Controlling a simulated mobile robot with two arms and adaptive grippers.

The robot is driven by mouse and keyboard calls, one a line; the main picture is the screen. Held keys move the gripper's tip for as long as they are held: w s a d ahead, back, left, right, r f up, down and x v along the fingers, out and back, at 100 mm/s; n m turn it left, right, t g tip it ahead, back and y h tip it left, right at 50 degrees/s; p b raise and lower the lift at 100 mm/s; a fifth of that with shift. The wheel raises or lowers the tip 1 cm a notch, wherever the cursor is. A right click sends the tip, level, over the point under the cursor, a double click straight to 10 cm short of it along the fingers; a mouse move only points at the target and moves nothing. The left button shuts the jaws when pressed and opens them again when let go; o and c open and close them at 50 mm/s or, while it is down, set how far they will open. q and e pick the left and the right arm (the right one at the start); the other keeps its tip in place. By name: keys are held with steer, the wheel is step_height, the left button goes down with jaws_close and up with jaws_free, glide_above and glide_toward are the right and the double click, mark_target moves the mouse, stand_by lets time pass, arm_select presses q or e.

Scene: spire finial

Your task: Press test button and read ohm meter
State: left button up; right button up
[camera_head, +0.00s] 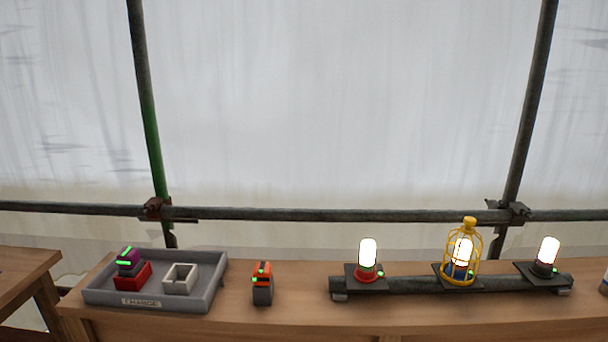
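A small orange and dark grey device (262,284) stands upright on the wooden bench, with small green lights near its top. It may be the meter, but I cannot make out a test button or any ohm reading on it at this size. Three lit lamps stand on a dark bar on the bench: a left lamp with a red base (368,258), a middle lamp inside a yellow cage (461,262), and a right lamp with a dark base (547,256). Green dots show beside the lamps. Neither of my grippers is in view.
A grey tray (205,290) with a printed label holds a red block with a purple, green-lit piece (130,262) and an empty white holder (180,278). The wooden bench (300,310) has free room around the device. Scaffold poles (340,215) and pale sheeting stand behind.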

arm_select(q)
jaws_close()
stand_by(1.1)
